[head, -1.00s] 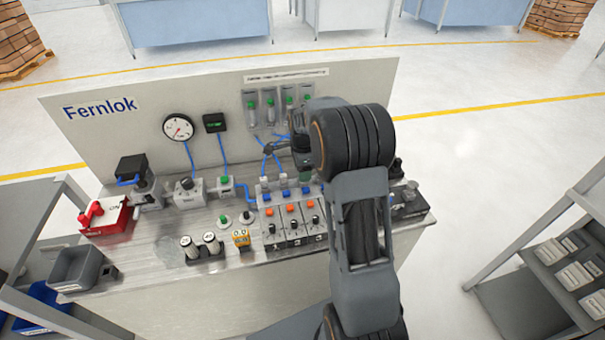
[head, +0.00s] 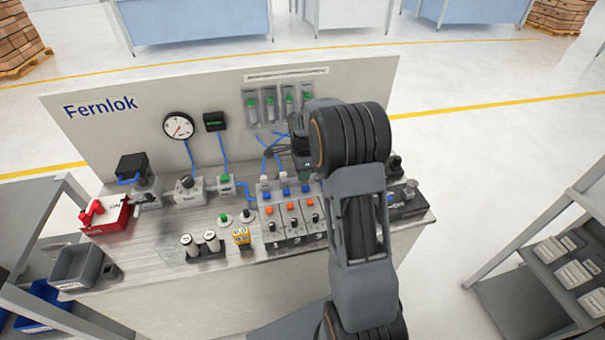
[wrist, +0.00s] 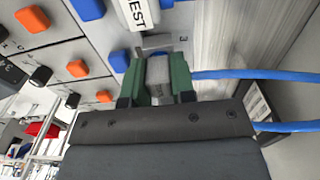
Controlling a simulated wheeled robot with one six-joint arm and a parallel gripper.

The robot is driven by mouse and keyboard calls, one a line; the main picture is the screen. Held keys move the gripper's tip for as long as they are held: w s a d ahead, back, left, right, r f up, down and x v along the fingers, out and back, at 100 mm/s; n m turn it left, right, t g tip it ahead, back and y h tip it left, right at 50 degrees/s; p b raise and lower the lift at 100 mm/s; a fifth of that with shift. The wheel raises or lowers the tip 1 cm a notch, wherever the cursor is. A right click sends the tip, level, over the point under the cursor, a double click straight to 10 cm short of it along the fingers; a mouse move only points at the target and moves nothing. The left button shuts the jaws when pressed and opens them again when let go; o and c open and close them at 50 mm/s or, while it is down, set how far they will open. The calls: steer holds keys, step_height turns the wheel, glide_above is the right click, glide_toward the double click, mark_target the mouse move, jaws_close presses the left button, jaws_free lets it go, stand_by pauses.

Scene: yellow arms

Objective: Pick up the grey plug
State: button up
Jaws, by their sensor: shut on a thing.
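The grey plug (wrist: 159,69) shows in the wrist view between the two green fingers of my gripper (wrist: 159,78). The gripper is shut on it, with one finger against each side. The plug's far end is close to a grey fitting (wrist: 158,42) on the valve block; I cannot tell whether they touch.
A white piece marked TEST (wrist: 136,14) stands close beside the fingertips. Blue tubes (wrist: 240,76) run close by on the right in the wrist view. The valve block carries orange and blue buttons and black knobs. A panel (head: 220,105) with a gauge (head: 178,126) rises behind.

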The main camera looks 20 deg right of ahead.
steer(key=shift+r, duration=0.45)
step_height(320, 180, up, 2)
steer(key=shift+r, duration=0.15)
steer(key=s+a+r+b, duration=0.3)
steer(key=s+a+r, duration=0.6)
steer(key=s, duration=0.1)
steer(key=shift+s+a+r, duration=0.15)
steer(key=shift+a+r, duration=0.15)
steer(key=shift+r, duration=0.1)
